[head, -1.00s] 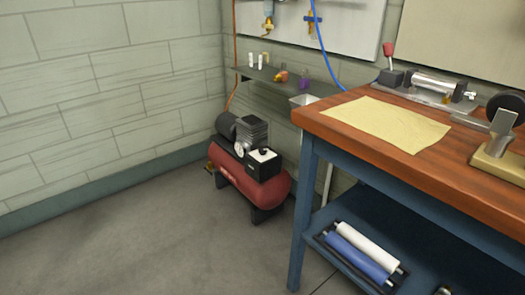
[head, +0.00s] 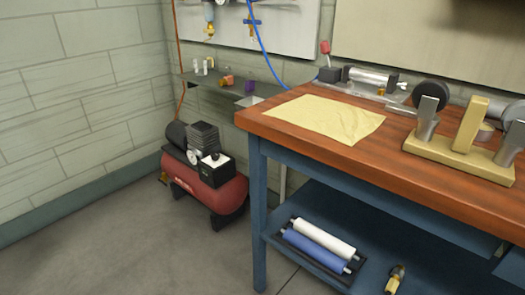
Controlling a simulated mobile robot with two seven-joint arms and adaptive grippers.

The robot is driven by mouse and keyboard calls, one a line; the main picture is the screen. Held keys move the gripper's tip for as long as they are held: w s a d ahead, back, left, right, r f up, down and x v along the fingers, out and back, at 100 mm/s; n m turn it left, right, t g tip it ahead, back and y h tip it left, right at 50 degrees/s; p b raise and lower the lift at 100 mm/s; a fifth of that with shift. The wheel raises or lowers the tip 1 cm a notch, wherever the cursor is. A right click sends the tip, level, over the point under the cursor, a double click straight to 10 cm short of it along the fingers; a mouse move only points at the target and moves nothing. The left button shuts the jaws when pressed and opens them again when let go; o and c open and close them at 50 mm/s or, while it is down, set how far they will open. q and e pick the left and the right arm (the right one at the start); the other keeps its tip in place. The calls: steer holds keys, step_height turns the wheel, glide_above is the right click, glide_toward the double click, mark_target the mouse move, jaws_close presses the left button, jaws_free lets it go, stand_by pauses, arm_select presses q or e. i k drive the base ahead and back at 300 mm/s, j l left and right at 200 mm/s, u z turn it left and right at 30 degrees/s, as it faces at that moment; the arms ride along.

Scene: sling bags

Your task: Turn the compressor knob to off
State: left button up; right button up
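The red air compressor (head: 221,194) stands on the floor at the left, between the wall and the workbench. A black box (head: 216,173) with a pale top face sits on its tank. A small black knob (head: 214,156) shows on that top face; its setting is too small to read. A round white gauge (head: 193,157) is beside the box. Neither of my grippers shows in the head view.
The workbench (head: 405,178) with a wooden top fills the right side, its near leg (head: 258,215) right of the compressor. A yellow cloth (head: 325,118) lies on it. A small shelf (head: 225,88) is on the wall above the compressor. The floor (head: 140,250) in front is clear.

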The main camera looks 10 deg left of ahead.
mark_target(215, 156)
steer(key=j+z, duration=0.35)
steer(key=i+j+z, duration=0.1)
steer(key=j+z, duration=0.15)
steer(key=z, duration=0.15)
steer(key=j+z, duration=0.35)
steer(key=k+j+z, duration=0.2)
steer(key=j, duration=0.15)
steer(key=j+z, duration=0.15)
steer(key=j, duration=0.15)
steer(key=k+j+z, duration=0.3)
steer(key=j, duration=0.3)
steer(key=k+j, duration=0.15)
steer(key=j, duration=0.25)
steer(key=k+j+z, duration=0.15)
steer(key=j, duration=0.25)
steer(key=k+j, duration=0.15)
steer(key=j, duration=0.2)
steer(key=k+j, duration=0.15)
steer(key=j, duration=0.15)
steer(key=k+j, duration=0.15)
steer(key=j, duration=0.2)
